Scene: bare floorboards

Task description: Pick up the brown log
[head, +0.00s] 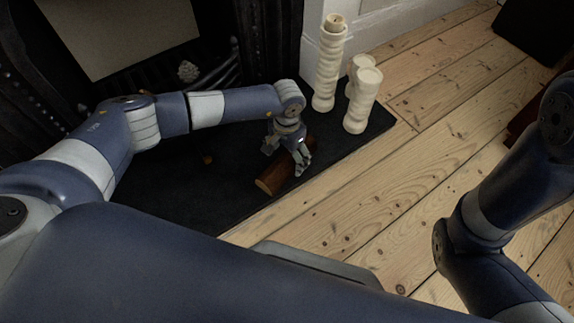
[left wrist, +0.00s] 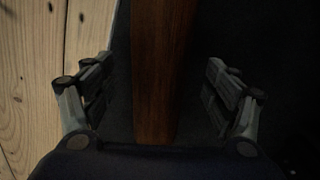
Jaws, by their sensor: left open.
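The brown log (head: 273,180) lies on the dark hearth slab, near its edge with the floorboards. My left gripper (head: 288,161) is right over the log, with its fingers to either side of it. In the left wrist view the log (left wrist: 162,70) runs up the middle, between the two open fingers of the gripper (left wrist: 160,95), with a gap on each side. Part of the log is hidden under the gripper in the head view. My right arm shows at the right of the head view, but its gripper is out of view.
Several cream candle-like pillars (head: 327,65) stand on the slab (head: 215,198) just beyond the gripper. A dark fireplace is behind the arm at the left.

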